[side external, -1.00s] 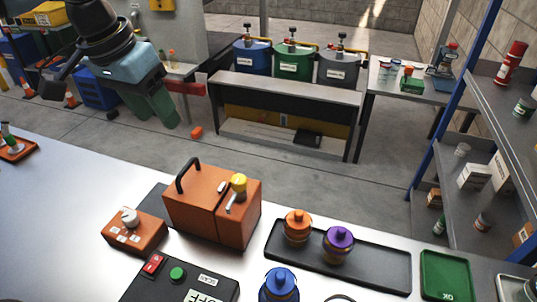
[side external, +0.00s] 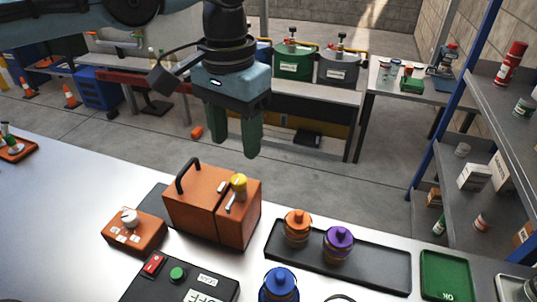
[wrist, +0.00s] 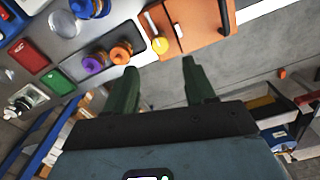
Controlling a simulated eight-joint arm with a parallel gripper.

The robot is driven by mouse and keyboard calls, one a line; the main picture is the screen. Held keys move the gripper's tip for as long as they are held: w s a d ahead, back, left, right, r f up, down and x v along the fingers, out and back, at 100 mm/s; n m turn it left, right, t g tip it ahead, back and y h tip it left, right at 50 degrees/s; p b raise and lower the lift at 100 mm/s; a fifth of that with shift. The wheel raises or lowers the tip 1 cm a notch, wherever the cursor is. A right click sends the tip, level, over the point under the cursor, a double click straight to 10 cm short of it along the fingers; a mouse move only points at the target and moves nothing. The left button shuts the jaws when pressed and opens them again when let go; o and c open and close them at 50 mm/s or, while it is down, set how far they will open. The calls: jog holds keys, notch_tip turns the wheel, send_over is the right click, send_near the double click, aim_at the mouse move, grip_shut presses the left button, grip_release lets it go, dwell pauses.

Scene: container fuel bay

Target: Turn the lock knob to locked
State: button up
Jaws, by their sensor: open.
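An orange case (side external: 205,210) with a black handle stands on the bench. A yellow knob (side external: 239,183) sits on its top right, beside a small pale lever (side external: 234,202). The yellow knob also shows in the wrist view (wrist: 160,45), just beyond the gap between my fingertips. A smaller orange box (side external: 134,233) at left bears a white knob (side external: 130,216). I cannot read any locked marking on either knob. My gripper (side external: 237,147) hangs with green fingers pointing down, above the case in the picture, open and empty. Its fingers also show in the wrist view (wrist: 159,68), apart, touching nothing.
A dark tray (side external: 375,265) holds an orange-lidded jar (side external: 297,226) and a purple-lidded jar (side external: 338,243). A blue-lidded jar (side external: 279,284) stands in front. A black control panel (side external: 185,282) with buttons is front left. A green OK mat (side external: 446,275) lies at right. The bench's left part is mostly clear.

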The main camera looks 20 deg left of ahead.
aim_at(238, 178)
notch_tip(238, 178, down, 8)
jog(key=shift+f, duration=0.1)
dwell(0.4)
grip_shut()
